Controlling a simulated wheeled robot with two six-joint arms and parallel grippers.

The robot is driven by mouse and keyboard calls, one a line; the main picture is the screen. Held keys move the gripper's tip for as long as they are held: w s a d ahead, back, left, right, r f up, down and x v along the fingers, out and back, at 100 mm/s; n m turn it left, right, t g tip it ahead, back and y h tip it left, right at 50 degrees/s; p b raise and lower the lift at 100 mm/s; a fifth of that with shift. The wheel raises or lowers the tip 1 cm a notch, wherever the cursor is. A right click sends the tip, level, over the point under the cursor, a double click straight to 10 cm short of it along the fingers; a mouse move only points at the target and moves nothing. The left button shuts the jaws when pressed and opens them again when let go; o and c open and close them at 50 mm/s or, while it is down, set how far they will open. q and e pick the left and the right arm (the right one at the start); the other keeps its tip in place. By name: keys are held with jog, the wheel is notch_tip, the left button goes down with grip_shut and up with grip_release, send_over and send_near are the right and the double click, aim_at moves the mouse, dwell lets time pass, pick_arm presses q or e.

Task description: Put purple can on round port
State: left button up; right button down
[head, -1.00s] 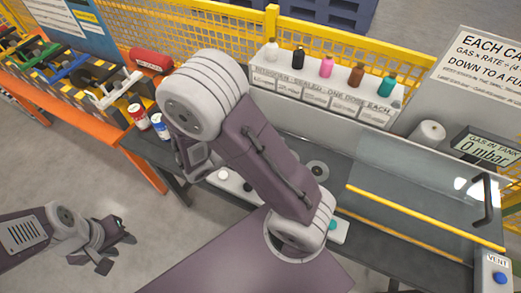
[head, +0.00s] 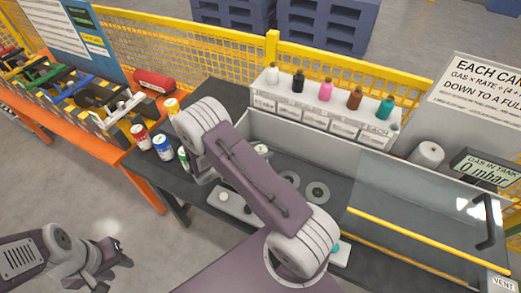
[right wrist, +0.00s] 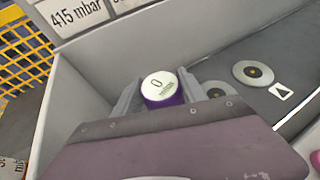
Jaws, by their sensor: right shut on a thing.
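The purple can (right wrist: 162,91) sits between the fingers of my right gripper (right wrist: 160,92) in the right wrist view. In the head view my right arm hides most of the can. My left gripper (head: 118,254) hangs empty over the floor.
Several cans, including a red one (head: 141,136) and a blue one (head: 163,147), stand left of the bay. A white shelf of bottles (head: 322,105) runs behind it. A glass cover (head: 420,205) with a yellow-edged front lies over the right part.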

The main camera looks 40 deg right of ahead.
jog(key=shift+f, duration=0.2)
jog(key=c, duration=0.6)
grip_release()
jog(key=shift+c, duration=0.2)
